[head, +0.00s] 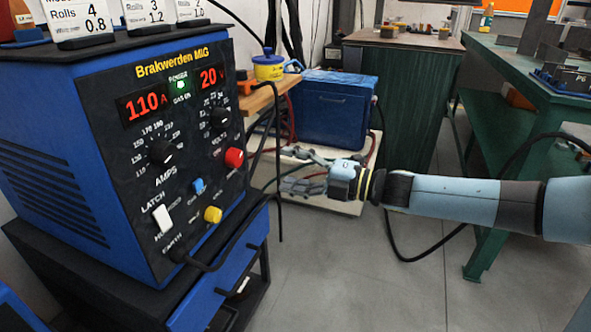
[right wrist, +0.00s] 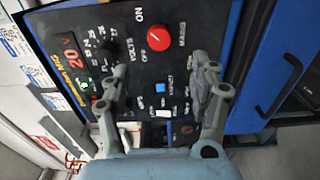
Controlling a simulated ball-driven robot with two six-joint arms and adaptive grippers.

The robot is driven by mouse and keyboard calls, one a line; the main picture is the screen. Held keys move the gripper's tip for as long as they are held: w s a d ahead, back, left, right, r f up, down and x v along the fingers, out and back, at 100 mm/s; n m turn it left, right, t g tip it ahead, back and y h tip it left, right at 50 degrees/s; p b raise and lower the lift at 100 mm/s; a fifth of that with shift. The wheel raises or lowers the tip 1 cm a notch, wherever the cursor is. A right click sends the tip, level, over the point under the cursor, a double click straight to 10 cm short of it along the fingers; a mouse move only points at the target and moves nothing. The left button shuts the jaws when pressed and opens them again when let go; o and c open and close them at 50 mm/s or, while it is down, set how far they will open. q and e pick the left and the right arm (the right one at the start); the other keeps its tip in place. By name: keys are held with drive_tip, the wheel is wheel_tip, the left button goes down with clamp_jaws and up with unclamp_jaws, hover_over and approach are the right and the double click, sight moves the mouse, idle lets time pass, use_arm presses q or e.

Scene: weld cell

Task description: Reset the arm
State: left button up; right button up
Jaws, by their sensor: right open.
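My right arm (head: 455,198) reaches in from the right. Its gripper (head: 284,170) is open and empty, with its fingers pointing left toward the front of the blue welding machine (head: 50,130). In the head view a gap shows between the fingertips and the panel. In the right wrist view the two spread fingers (right wrist: 165,75) frame the panel's controls, with the red knob (right wrist: 158,39) and a blue button (right wrist: 160,87) showing between them. Nothing is between the pads. My left gripper is out of view.
The welder's displays read 110 A and 20 V. A wooden shelf (head: 262,98) with a yellow-and-blue pot (head: 268,68) stands beside it. A blue box (head: 335,110) is behind the gripper. A green table (head: 520,75) stands at right. The grey floor (head: 350,270) in front is mostly clear.

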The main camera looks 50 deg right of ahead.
drive_tip(key=shift+s+d, duration=0.15)
drive_tip(key=shift+s, duration=0.2)
idle(0.3)
drive_tip(key=s+a+f+m+g+h+p, duration=0.2)
drive_tip(key=s+f+m+g+h+p, duration=0.45)
drive_tip(key=s+f+m, duration=0.9)
use_arm(q)
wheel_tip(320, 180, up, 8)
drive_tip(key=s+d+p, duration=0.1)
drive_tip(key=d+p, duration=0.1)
drive_tip(key=p, duration=0.1)
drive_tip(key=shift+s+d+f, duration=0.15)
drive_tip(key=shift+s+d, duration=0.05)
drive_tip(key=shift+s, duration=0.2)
use_arm(e)
drive_tip(key=s+a+f+m+g, duration=0.2)
drive_tip(key=s+f, duration=0.4)
drive_tip(key=s, duration=0.4)
drive_tip(key=s+a+f+m+g, duration=0.2)
drive_tip(key=s+f, duration=0.4)
drive_tip(key=s, duration=0.5)
drive_tip(key=s+a+f+m+g+h, duration=0.1)
drive_tip(key=s+a+f+g, duration=0.3)
drive_tip(key=s, duration=0.7)
wheel_tip(320, 180, down, 3)
drive_tip(key=shift+a+r+m+g, duration=0.15)
drive_tip(key=shift+m+g, duration=0.7)
drive_tip(key=shift+g, duration=0.1)
